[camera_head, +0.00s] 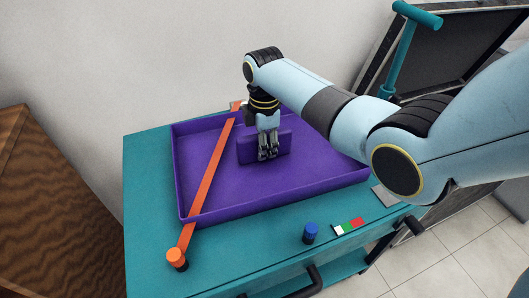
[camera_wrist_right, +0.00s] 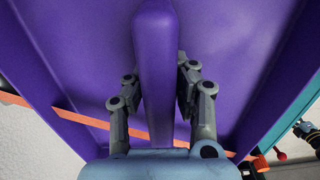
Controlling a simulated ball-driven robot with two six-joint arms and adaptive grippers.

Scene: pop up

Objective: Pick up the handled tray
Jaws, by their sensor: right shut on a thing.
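The handled tray (camera_head: 320,185) is purple, wide and shallow, with raised walls and an upright central handle (camera_head: 246,153). It rests on a teal table or cart top. My right gripper (camera_head: 268,152) reaches down from above, its fingers around the handle. In the right wrist view, the fingers (camera_wrist_right: 154,88) lie on both sides of the purple handle (camera_wrist_right: 155,45), shut on it. My left gripper is not in view.
An orange bar (camera_head: 210,167) crosses the tray's left part, with an orange knob (camera_head: 176,256) at its front end. A blue cylinder (camera_head: 310,232) and a white-green-red strip (camera_head: 349,227) sit in front. A brown wooden piece (camera_head: 50,215) stands left; a dark open panel (camera_head: 440,50) stands back right.

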